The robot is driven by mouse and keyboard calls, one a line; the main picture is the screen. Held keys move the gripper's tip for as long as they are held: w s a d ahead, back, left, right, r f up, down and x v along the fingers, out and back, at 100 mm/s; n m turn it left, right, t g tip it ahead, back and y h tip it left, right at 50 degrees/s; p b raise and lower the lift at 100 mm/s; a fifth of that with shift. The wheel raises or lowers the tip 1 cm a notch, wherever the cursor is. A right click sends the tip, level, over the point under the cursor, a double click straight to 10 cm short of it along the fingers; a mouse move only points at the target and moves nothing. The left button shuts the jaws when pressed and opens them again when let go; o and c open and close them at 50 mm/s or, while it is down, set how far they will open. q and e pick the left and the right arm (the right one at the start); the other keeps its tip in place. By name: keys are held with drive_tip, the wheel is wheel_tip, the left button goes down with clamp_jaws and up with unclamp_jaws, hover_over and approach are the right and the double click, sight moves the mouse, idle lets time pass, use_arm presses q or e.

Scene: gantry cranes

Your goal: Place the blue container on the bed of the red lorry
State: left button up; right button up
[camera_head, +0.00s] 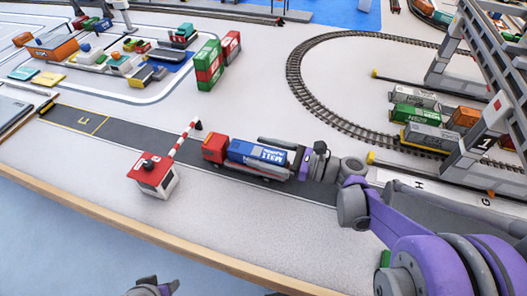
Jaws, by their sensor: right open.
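The red lorry (214,148) stands on the dark road in the middle, its cab facing left. The blue container (256,153), with white lettering, is behind the cab and appears to lie on the lorry's bed. Its right end is partly hidden by my right gripper (272,157). That gripper reaches in from the right and is open, with a dark finger along the container's far side. Whether the fingers touch the container cannot be told.
A red-roofed booth (153,175) with a striped barrier (184,139) stands left of the lorry. Stacked green and red containers (209,65) stand behind. A gantry crane (490,125) rises at the right over wagons (427,137). A rail loop (300,85) lies behind. The table's front edge is clear.

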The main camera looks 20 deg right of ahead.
drive_tip(key=shift+r, duration=0.1)
drive_tip(key=shift+s+d+r, duration=0.1)
drive_tip(key=shift+d, duration=0.1)
drive_tip(key=p+v, duration=0.1)
drive_tip(key=v, duration=1)
drive_tip(key=shift+s+d, duration=0.2)
drive_tip(key=shift+c, duration=0.3)
idle(1.3)
